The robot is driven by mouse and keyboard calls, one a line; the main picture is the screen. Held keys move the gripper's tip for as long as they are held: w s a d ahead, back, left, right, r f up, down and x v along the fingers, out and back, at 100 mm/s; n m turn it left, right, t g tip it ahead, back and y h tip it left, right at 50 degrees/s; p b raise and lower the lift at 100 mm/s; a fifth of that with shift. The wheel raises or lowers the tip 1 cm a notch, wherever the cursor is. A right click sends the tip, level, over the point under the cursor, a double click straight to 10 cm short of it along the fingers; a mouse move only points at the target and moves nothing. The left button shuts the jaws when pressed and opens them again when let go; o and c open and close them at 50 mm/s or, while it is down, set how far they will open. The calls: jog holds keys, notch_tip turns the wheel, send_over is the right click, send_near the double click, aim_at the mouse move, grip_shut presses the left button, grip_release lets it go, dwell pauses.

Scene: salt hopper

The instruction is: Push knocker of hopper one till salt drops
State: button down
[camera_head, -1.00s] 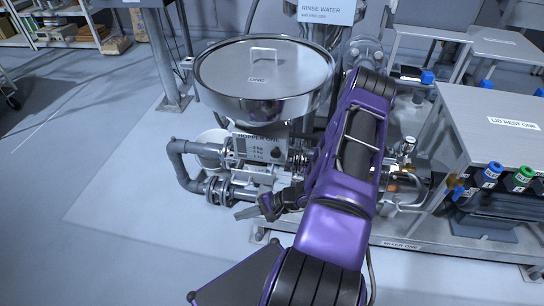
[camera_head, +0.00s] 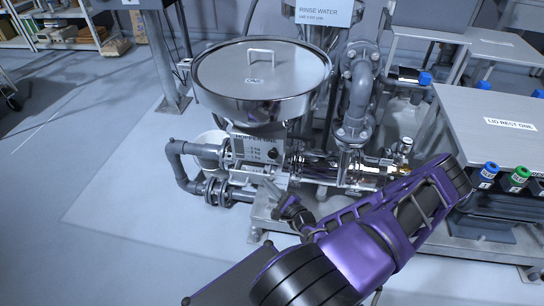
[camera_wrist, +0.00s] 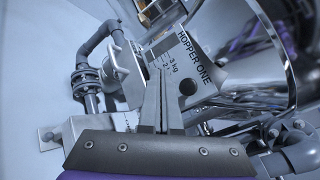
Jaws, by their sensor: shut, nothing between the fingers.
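Hopper one (camera_head: 225,92) is a round steel bowl with a flat lid, above pipework. Its label plate (camera_head: 245,146) carries a scale and a dark round spot (camera_head: 273,153), which may be the knocker; I cannot tell for sure. In the wrist view the plate (camera_wrist: 203,62) is tilted, with the dark round spot (camera_wrist: 188,88) just right of the fingers. My gripper (camera_head: 270,186) is below the plate in the head view. Contact cannot be told. No falling salt is visible.
Grey pipes (camera_head: 186,175) bend out left of the hopper. More pipes and valves (camera_head: 358,110) stand to its right. A steel table marked lid rest one (camera_head: 480,120) is at the right, with coloured-topped bottles in front.

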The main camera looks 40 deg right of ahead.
aim_at(271, 156)
jog(key=w+d+b, duration=0.3)
jog(key=w+d, duration=0.2)
jog(key=d, duration=0.1)
jog(key=shift+w+d, duration=0.3)
jog(key=shift+w, duration=0.05)
jog(key=shift+w+d, duration=0.1)
jog(key=shift+d, duration=0.05)
dwell(2.1)
jog(key=shift+w+d, duration=0.2)
jog(key=shift+w+d, duration=0.5)
jog(key=shift+d, duration=0.1)
dwell(1.1)
dwell(0.3)
jog(key=shift+s+a+p, duration=0.65)
jog(key=shift+s+a, duration=0.15)
jog(key=shift+a, duration=0.15)
